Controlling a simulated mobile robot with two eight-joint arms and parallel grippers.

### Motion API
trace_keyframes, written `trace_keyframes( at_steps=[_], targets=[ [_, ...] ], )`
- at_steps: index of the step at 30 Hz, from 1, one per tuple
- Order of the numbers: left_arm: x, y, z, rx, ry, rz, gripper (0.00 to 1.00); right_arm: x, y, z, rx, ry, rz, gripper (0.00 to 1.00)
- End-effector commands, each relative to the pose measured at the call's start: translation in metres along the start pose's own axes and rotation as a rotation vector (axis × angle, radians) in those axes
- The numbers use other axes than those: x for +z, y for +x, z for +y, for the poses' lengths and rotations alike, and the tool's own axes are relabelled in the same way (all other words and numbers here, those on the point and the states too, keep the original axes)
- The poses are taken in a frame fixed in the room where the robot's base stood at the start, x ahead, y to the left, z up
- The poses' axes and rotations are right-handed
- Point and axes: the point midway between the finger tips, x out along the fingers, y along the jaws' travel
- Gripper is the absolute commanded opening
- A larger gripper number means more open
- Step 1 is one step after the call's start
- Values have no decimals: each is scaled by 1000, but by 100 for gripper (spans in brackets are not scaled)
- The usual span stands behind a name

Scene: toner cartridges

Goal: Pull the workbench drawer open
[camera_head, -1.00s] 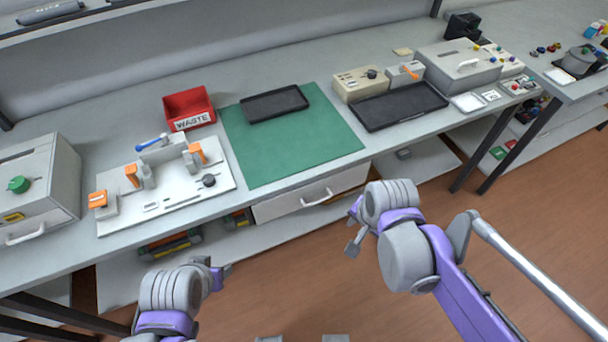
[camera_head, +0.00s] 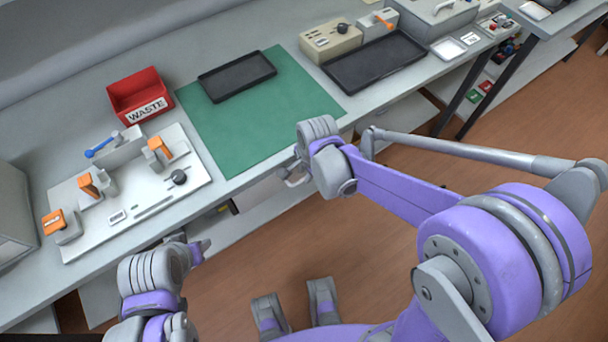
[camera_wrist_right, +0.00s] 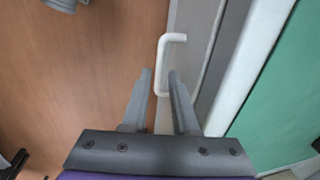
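In the right wrist view the white bar handle (camera_wrist_right: 161,66) stands out from the grey drawer front (camera_wrist_right: 193,45). My right gripper (camera_wrist_right: 160,74) is open, with its fingertips on either side of the handle bar; I cannot tell whether they touch it. In the head view the right gripper (camera_head: 294,172) is at the drawer front. My left gripper (camera_head: 203,248) is low, apart from the bench, its fingers unclear.
The bench carries a green mat (camera_head: 235,150) with a black tray (camera_head: 237,76), a red waste bin (camera_head: 140,97), a white fixture board (camera_head: 150,196) and a beige box (camera_head: 331,40). Wooden floor (camera_head: 235,265) lies open in front of the bench.

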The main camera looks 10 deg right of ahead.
Motion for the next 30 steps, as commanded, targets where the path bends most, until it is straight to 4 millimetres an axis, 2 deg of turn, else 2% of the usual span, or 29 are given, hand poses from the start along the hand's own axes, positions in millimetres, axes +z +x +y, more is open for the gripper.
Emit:
trace_keyframes(
  at_steps=[1,6,15,16,20,21,30],
  targets=[
    [1,2,0,0,0,-1,50,0,8,0,0,0,0,27],
    [2,4,0,0,0,-1,50,0,22,0,0,-1,0,27],
    [2,4,0,0,0,-1,50,0,24,0,0,-1,0,27],
    [2,4,0,0,0,-1,50,0,24,0,0,-1,0,25],
    [2,4,0,0,0,-1,50,0,24,0,0,-1,0,2],
    [2,4,0,0,0,-1,50,0,24,0,0,-1,0,0],
    [2,4,0,0,0,-1,50,0,24,0,0,-1,0,0]
  ],
)
